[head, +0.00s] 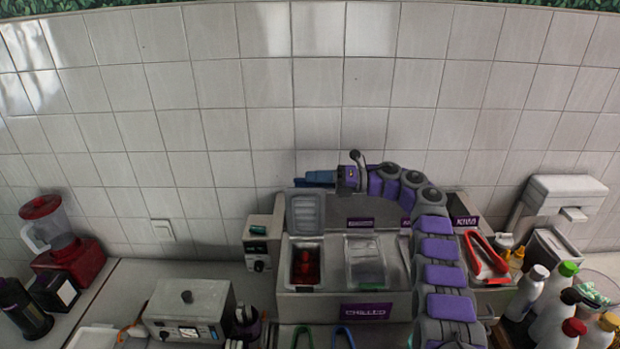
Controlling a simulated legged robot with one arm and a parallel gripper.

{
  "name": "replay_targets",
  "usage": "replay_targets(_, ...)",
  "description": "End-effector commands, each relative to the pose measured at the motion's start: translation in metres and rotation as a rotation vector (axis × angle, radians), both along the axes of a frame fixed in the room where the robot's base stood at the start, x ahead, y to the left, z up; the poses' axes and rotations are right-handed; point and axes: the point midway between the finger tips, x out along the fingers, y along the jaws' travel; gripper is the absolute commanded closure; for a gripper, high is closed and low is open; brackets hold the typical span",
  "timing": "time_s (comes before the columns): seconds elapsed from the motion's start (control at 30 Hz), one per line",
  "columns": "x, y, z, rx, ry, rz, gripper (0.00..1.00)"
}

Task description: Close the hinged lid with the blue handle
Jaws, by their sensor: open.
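The hinged lid (306,213) is clear grey and stands raised, upright against the back of the chilled topping unit. A blue piece (319,177), which looks like its handle, shows at the lid's top edge. The bin below the lid is open and holds red contents (305,265). My arm reaches up from the lower right and bends left over the unit. My gripper (338,179) is open, at the right side of the blue piece. The fingertips are too small to make out, and I cannot tell whether they touch it.
A second, closed clear lid (376,262) with a green handle lies to the right. Red tongs (486,254) and several bottles (555,310) stand farther right. A grey control box (259,245) stands left of the bin. The tiled wall is close behind.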

Motion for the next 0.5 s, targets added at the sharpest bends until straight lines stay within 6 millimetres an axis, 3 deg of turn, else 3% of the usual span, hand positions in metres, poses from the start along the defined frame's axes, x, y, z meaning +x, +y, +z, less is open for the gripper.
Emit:
replay_targets(0.27,-0.0002,0.0029,-0.0005,-0.001,0.000,0.002,0.60)
replay_targets(0.5,-0.0004,-0.0034,0.0000,0.004,0.000,0.001,0.81)
